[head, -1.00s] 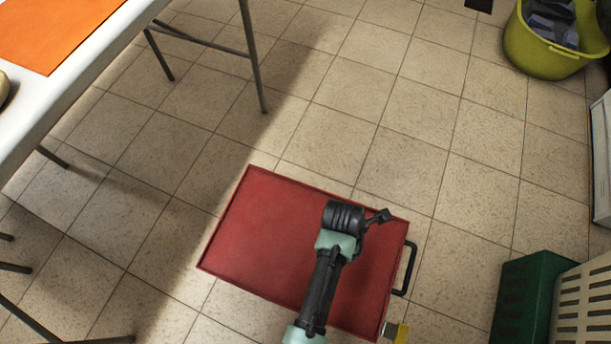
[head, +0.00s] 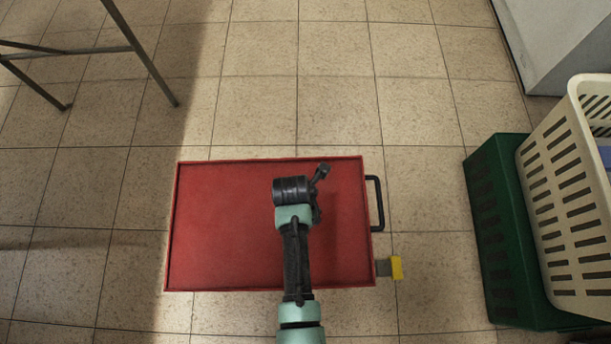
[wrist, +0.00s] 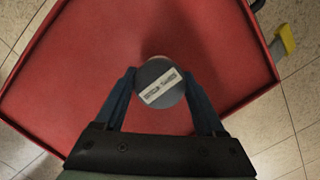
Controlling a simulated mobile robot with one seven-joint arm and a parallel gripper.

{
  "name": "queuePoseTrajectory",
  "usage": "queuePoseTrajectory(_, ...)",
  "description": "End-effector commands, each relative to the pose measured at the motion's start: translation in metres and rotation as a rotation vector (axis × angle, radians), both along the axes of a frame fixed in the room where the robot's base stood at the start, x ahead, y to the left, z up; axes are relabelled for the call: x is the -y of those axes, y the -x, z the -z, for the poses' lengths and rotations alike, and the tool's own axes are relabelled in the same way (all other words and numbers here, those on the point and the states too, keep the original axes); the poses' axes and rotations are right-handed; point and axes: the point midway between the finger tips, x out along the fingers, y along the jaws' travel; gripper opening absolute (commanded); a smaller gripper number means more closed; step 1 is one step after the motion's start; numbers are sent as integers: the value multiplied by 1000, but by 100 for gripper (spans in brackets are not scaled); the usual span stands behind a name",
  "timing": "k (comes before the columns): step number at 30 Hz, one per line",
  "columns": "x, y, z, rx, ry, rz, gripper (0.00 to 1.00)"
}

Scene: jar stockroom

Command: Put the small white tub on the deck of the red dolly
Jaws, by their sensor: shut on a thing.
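The red dolly (head: 220,225) lies on the tiled floor in the middle of the head view, with a flat, raised-edge deck. Its deck (wrist: 75,65) fills most of the wrist view. My gripper (wrist: 160,78) is shut on a small round tub (wrist: 158,86), seen from its end as a grey disc with a white printed label. Its side wall is mostly hidden. The tub is over the deck; I cannot tell whether it touches it. In the head view my arm is above the deck's right half and hides the jaws and tub.
A black handle (head: 378,204) and a yellow-tipped part (head: 396,267) stick out from the dolly's right side. A green crate (head: 500,230) and a cream slotted basket (head: 565,190) stand to the right. Table legs (head: 140,55) are at upper left. Floor around the dolly is clear.

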Motion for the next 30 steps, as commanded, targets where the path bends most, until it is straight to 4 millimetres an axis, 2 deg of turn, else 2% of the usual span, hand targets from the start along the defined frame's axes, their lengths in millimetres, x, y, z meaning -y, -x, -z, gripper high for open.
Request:
queuePoseTrajectory(3, 0, 0, 20, 0, 0, 0, 2)
queuePoseTrajectory(6, 0, 0, 31, 0, 0, 0, 2)
queuePoseTrajectory(18, 0, 0, 34, 1, 1, 1, 2)
queuePoseTrajectory(19, 0, 0, 34, 0, 0, 1, 75)
queuePoseTrajectory(23, 0, 0, 33, 0, 0, 1, 99)
queuePoseTrajectory(30, 0, 0, 33, 0, 0, 1, 100)
